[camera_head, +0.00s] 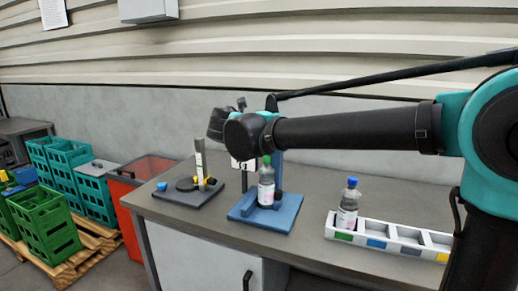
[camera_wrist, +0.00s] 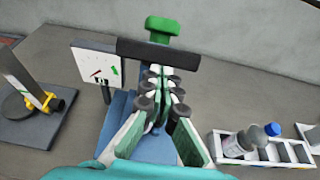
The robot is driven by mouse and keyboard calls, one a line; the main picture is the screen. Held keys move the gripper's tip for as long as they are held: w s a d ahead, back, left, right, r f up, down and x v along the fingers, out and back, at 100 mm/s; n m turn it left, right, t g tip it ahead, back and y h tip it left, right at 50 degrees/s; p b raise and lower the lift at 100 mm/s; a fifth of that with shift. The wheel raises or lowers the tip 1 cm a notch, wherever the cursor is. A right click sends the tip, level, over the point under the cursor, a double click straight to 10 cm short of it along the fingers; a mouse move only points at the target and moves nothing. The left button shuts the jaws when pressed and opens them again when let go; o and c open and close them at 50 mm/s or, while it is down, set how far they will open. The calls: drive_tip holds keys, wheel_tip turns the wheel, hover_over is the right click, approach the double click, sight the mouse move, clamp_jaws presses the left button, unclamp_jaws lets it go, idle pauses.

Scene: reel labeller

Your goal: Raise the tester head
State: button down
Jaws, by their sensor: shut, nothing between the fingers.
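The tester stands on a blue base (camera_head: 245,214) on the bench. A bottle with a green cap (camera_head: 266,182) stands upright on it, before a blue column (camera_head: 278,170). My arm hides the tester's upper part in the head view. In the wrist view, a black crossbar (camera_wrist: 158,53) lies just beyond my gripper (camera_wrist: 160,72), with a green piece (camera_wrist: 160,30) behind it. A white dial plate (camera_wrist: 97,68) is to the left. My gripper is shut and empty, its tips close to the crossbar; I cannot tell if they touch.
A dark fixture (camera_head: 190,192) with a white upright and yellow part is left of the tester. A white rack (camera_head: 390,238) with a blue-capped bottle (camera_head: 348,203) is to the right. Crates (camera_head: 45,225) and a red bin (camera_head: 132,200) stand left of the bench.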

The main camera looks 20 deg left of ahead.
drive_tip(key=w+r+g, duration=0.2)
drive_tip(key=r, duration=0.1)
drive_tip(key=w+r+g, duration=0.1)
drive_tip(key=r, duration=0.1)
drive_tip(key=shift+w+d, duration=0.2)
drive_tip(key=shift+w, duration=0.05)
drive_tip(key=w+r+g, duration=0.2)
drive_tip(key=w+g, duration=0.1)
drive_tip(key=w+r+g, duration=0.1)
drive_tip(key=w+r, duration=0.1)
drive_tip(key=shift+w+d+g, duration=0.2)
drive_tip(key=shift+w+g, duration=0.05)
drive_tip(key=shift+g, duration=0.05)
drive_tip(key=shift+w+r, duration=0.15)
drive_tip(key=shift+w, duration=0.2)
drive_tip(key=shift+w+d+r, duration=0.1)
drive_tip(key=shift+w+r, duration=0.15)
drive_tip(key=shift+w, duration=0.3)
drive_tip(key=shift+w+r, duration=0.2)
drive_tip(key=shift+w, duration=0.3)
drive_tip(key=shift+w, duration=0.1)
drive_tip(key=shift+s, duration=0.4)
drive_tip(key=s+d+f+v, duration=0.1)
drive_tip(key=s+v, duration=0.1)
drive_tip(key=v, duration=0.9)
drive_tip(key=shift+a+g+y, duration=0.3)
drive_tip(key=shift+a, duration=0.2)
